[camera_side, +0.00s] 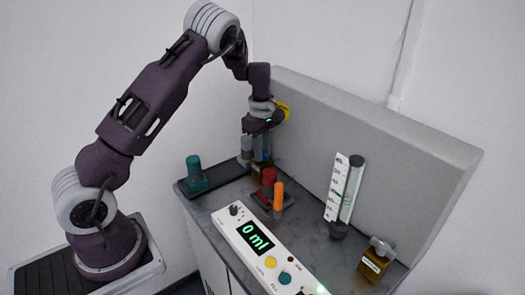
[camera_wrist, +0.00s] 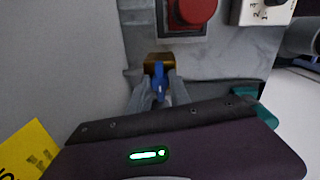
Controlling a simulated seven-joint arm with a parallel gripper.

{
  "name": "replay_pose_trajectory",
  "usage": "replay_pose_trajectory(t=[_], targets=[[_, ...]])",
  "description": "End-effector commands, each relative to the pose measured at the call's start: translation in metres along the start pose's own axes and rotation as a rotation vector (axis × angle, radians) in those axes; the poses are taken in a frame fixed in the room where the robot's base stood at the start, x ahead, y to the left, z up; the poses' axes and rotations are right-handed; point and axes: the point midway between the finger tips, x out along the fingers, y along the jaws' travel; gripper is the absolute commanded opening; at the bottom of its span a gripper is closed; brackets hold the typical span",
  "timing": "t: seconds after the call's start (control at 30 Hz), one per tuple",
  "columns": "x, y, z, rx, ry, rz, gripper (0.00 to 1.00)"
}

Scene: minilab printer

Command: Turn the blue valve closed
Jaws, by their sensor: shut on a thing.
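The blue valve handle (camera_wrist: 158,82) sits on a brass body (camera_wrist: 158,60) in the wrist view, on the grey bench top. My gripper (camera_wrist: 160,98) has its two grey fingers shut on the handle, one on each side. In the side view my gripper (camera_side: 262,150) points down at the back left corner of the bench, close to the grey upright panel. The brass body (camera_side: 262,170) shows below it there. Most of the handle is hidden behind the fingers in the side view, so its exact angle cannot be told.
A red button (camera_side: 269,176) and an orange cylinder (camera_side: 278,196) stand close by on the right. A white control box (camera_side: 255,242) reads 0 ml.

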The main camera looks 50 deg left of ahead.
Motion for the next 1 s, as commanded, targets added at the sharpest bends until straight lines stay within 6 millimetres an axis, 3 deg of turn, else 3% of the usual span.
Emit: replay_pose_trajectory(t=[0.43, 0.47, 0.57, 0.87, 1.0], targets=[[-0.001, 0.001, 0.0, -0.011, 0.0, 0.003, 0.0], [-0.001, 0.001, 0.0, -0.011, 0.0, 0.003, 0.25], [-0.001, 0.001, 0.0, -0.01, 0.0, 0.003, 0.45], [-0.001, 0.001, 0.0, -0.009, 0.0, 0.002, 0.45], [-0.023, 0.002, 0.0, -0.008, 0.0, 0.006, 0.45]])
